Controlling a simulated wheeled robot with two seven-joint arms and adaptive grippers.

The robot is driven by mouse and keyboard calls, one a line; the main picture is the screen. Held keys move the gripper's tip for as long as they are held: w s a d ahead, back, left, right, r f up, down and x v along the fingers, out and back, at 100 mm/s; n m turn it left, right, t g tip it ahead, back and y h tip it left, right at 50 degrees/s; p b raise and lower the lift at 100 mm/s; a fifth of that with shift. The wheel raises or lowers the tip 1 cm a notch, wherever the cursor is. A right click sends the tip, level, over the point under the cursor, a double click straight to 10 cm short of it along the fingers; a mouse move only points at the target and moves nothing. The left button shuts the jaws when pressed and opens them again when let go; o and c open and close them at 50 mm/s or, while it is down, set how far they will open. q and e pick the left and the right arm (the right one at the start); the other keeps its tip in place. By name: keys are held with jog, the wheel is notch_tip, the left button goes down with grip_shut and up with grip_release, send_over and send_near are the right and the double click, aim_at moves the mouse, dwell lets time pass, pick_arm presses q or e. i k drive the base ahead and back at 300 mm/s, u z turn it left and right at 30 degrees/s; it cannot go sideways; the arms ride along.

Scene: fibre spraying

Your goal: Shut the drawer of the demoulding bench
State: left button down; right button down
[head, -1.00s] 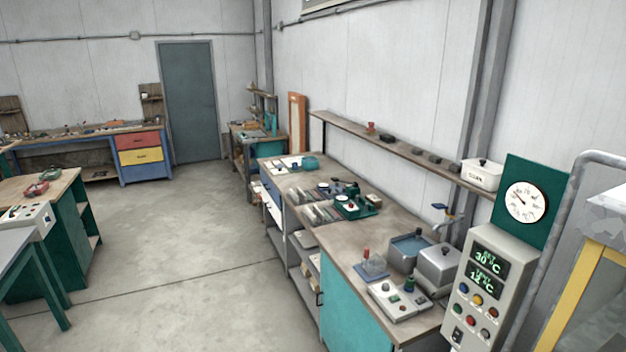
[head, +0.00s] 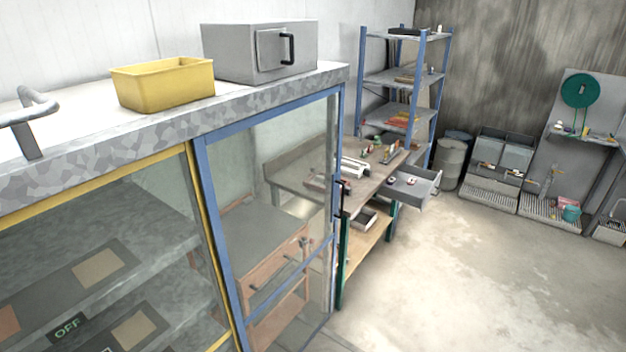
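A workbench (head: 350,207) with a worn wooden top and green legs stands beyond the glass-fronted cabinet in the head view. A grey drawer (head: 428,200) sticks out to the right from under its top, clearly open. A few small red and white items lie in the drawer. I take this for the demoulding bench, as no label is readable. Part of the bench is hidden behind the cabinet. Neither of my grippers is in view.
A cabinet with a blue-framed glass door (head: 205,190) fills the near left, carrying a yellow bin (head: 165,85) and a grey box (head: 262,52). Blue shelving (head: 388,78) and a drum (head: 452,162) stand behind the bench. The concrete floor (head: 470,270) at right is clear.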

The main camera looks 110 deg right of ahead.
aim_at(417, 194)
jog(key=z, duration=4.85)
jog(key=i, duration=0.65)
jog(key=z, duration=0.45)
jog(key=i, duration=1.4)
jog(key=u, duration=1)
jog(key=i, duration=1.1)
jog(key=u, duration=1)
